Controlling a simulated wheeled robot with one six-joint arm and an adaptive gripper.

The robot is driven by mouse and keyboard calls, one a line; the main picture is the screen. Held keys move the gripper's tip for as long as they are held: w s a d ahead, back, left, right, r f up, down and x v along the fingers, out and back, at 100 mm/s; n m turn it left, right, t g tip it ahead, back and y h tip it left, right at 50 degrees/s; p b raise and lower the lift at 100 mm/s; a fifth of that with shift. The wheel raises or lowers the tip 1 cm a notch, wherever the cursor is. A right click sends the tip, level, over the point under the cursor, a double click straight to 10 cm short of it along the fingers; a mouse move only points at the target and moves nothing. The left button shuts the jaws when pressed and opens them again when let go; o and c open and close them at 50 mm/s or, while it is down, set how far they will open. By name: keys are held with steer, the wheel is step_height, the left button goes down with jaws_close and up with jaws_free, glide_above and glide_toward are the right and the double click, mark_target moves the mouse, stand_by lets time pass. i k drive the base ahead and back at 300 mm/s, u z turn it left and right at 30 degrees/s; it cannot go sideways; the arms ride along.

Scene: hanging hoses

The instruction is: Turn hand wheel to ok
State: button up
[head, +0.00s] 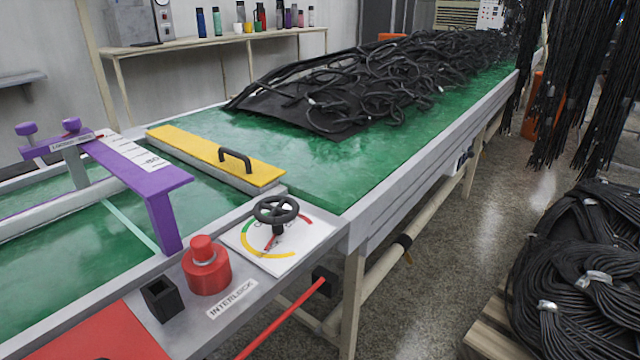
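The black hand wheel (276,210) stands on a short post above a white dial plate (299,243) at the near corner of the green-topped table. The dial has a green arc (246,228) at the left, a yellow arc (258,249) along the bottom and a red arc (306,219) at the right. A small red pointer (269,243) slants down from under the wheel, toward the yellow arc. The wheel hides part of the dial, and its lettering is too small to read. My gripper is not in view.
A red knob (206,265) and a black open box (163,298) stand left of the dial. A yellow bar with a black handle (220,157) and a purple bracket (150,190) lie behind. A red rod (290,314) sticks out below. Black hoses (590,265) are piled at right.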

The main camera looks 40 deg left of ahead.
mark_target(275, 218)
steer(key=i, duration=0.35)
steer(key=u, duration=0.8)
